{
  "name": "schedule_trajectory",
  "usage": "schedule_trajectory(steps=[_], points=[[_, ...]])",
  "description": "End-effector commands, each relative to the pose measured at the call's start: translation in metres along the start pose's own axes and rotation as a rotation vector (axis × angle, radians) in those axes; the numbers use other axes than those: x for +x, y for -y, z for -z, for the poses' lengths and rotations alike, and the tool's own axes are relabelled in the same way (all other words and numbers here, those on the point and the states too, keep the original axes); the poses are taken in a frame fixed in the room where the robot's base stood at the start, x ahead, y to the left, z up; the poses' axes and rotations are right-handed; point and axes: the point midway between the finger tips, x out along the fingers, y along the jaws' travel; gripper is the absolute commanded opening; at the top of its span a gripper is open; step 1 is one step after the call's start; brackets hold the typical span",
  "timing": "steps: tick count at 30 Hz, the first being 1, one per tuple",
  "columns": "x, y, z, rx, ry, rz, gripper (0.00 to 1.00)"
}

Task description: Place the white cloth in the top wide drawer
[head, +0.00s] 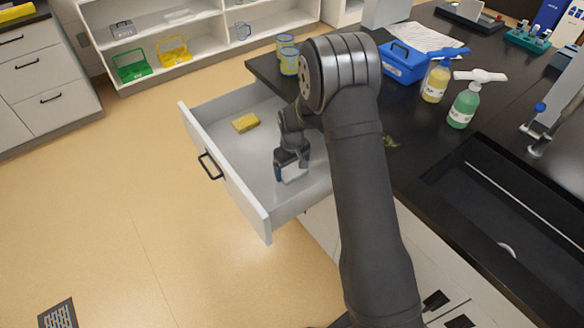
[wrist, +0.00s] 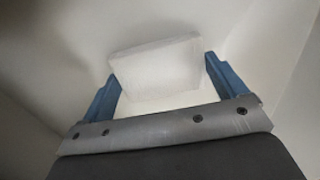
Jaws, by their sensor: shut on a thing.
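The top wide drawer (head: 236,195) is pulled out below the dark counter. My gripper (head: 291,168) reaches down inside it, over the right part of its floor. The gripper is shut on the white cloth (head: 294,174), which looks like a small folded white block between the blue fingers. In the wrist view, the cloth (wrist: 155,70) sits between the fingertips of my gripper (wrist: 160,80), with pale drawer surfaces around it. I cannot tell whether the cloth touches the drawer floor.
A yellow sponge-like block (head: 245,123) lies in the drawer, left of my gripper. A sink (head: 500,200) is at right.

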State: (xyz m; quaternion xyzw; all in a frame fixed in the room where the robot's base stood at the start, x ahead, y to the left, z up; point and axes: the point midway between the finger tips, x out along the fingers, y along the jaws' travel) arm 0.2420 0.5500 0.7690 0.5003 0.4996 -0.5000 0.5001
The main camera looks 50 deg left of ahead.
Motion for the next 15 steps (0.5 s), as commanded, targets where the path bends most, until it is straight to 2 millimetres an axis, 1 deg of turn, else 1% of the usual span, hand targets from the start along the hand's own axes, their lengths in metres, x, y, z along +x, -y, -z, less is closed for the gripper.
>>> schedule_trajectory(steps=[1,8,11,12,13,15], points=[[0.0031,-0.0001,0.0003,0.0,-0.001,0.0,0.68],[0.003,-0.0002,0.0005,0.0,-0.001,-0.001,0.68],[0.0059,-0.0001,0.0003,0.0,-0.001,0.0,0.68],[0.006,-0.0002,0.0004,0.0,-0.001,0.0,0.94],[0.0058,-0.0002,0.0004,0.0,-0.001,0.0,1.0],[0.0058,-0.0002,0.0003,0.0,-0.001,0.0,1.0]])
